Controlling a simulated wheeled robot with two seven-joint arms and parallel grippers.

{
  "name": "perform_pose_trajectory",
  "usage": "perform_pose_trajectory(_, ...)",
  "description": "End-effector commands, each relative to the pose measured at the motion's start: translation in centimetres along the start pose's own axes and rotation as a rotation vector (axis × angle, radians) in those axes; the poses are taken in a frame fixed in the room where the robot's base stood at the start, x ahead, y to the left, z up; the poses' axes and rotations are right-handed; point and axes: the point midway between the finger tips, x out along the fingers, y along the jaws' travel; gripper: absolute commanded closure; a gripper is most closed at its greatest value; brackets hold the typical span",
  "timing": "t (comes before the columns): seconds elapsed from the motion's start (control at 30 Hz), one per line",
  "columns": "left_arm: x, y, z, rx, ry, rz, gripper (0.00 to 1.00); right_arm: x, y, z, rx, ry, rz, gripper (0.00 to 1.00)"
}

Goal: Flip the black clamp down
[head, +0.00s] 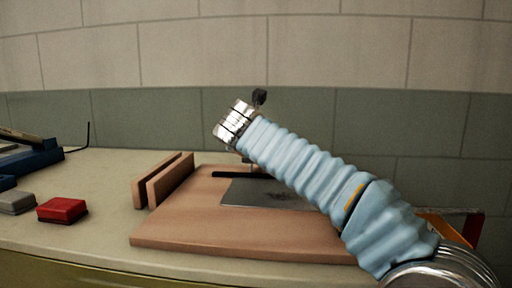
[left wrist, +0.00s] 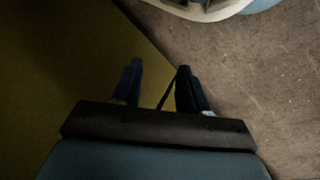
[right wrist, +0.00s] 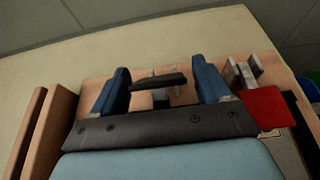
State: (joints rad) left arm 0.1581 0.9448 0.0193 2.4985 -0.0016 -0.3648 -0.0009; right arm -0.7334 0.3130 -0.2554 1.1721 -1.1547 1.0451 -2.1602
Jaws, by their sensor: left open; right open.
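The black clamp (right wrist: 158,82) shows in the right wrist view as a dark bar above grey metal posts at the wooden board's far side. My right gripper (right wrist: 164,72) is open, with one blue finger on each side of the bar. I see no clear contact. In the head view my right arm comes in from the right across the board, and its gripper and most of the clamp area are hidden behind the wrist. My left gripper (left wrist: 159,68) is open and empty, low beside the table over the floor, and out of the head view.
The wooden board (head: 190,235) carries a grey metal sheet (head: 255,195) and a black bar (head: 225,175). Two wooden rails (head: 165,182) stand left. A red block (head: 62,210) and a grey block (head: 15,202) lie further left. A red piece (right wrist: 268,107) is right of my right gripper.

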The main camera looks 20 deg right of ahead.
Motion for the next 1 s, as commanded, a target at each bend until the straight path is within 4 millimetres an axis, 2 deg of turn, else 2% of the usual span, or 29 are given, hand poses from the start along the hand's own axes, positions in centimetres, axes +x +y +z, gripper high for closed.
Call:
perform_pose_trajectory(0.1,-0.02,0.03,0.01,0.000,0.000,0.000,0.57,0.58,-0.03,0.02,0.001,0.000,0.000,0.23)
perform_pose_trajectory(0.37,-0.01,0.04,0.02,0.001,0.000,0.000,0.57,0.64,-0.03,0.01,0.000,0.000,0.000,0.25)
perform_pose_trajectory(0.83,-0.01,0.03,0.01,0.000,0.000,0.000,0.57,0.61,-0.03,0.00,0.000,0.000,0.000,0.97)
perform_pose_trajectory(1.0,0.89,-0.47,-0.08,-0.002,0.003,-0.002,0.57,0.71,-0.03,-0.54,-0.002,-0.024,-0.001,0.99)
